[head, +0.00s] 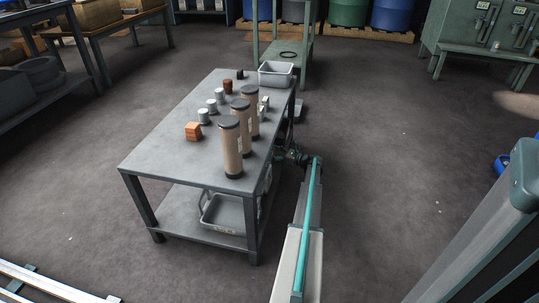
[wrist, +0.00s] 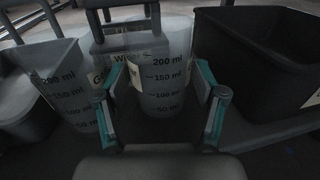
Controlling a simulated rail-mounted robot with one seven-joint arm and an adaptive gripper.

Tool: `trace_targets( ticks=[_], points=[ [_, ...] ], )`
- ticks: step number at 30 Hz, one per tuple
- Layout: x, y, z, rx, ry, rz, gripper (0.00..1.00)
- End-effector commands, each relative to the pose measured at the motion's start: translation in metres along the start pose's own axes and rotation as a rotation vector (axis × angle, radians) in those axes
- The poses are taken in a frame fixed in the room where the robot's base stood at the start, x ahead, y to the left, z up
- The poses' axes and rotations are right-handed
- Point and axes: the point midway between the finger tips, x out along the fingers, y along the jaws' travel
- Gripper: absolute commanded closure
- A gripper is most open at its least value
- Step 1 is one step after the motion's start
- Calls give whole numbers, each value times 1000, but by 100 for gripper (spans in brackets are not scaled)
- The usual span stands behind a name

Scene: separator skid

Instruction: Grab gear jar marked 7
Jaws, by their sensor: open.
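In the wrist view my gripper (wrist: 160,84) is open, with one teal-edged finger on each side of a translucent jar (wrist: 162,92). This jar stands upright and carries black marks from 50 to 200 ml. A pale label on its left side is mostly covered by my left finger. A second graduated jar (wrist: 66,88) stands to the left, with a label partly showing a "G". I cannot read a 7 on either jar. I cannot tell whether the fingers touch the middle jar. In the head view my gripper is hidden behind the table's right side.
A dark open bin (wrist: 255,60) stands close on the right, and a grey container (wrist: 25,105) at far left. The head view shows a grey table (head: 165,150) with tall capped cylinders (head: 231,150) on top and a grey tray (head: 222,230) on its lower shelf.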

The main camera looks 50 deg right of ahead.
Motion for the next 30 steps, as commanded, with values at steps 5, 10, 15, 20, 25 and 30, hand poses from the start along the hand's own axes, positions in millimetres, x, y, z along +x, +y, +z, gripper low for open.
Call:
trace_targets(
  ticks=[5,10,15,20,25,30],
  points=[
    [0,0,1,0,0,0,40],
    [-1,0,1,0,0,0,68],
    [-1,0,1,0,0,0,71],
    [-1,0,4,-1,0,0,71],
    [-1,0,22,-1,0,0,71],
    [-1,0,52,-2,0,0,71]
  ],
)
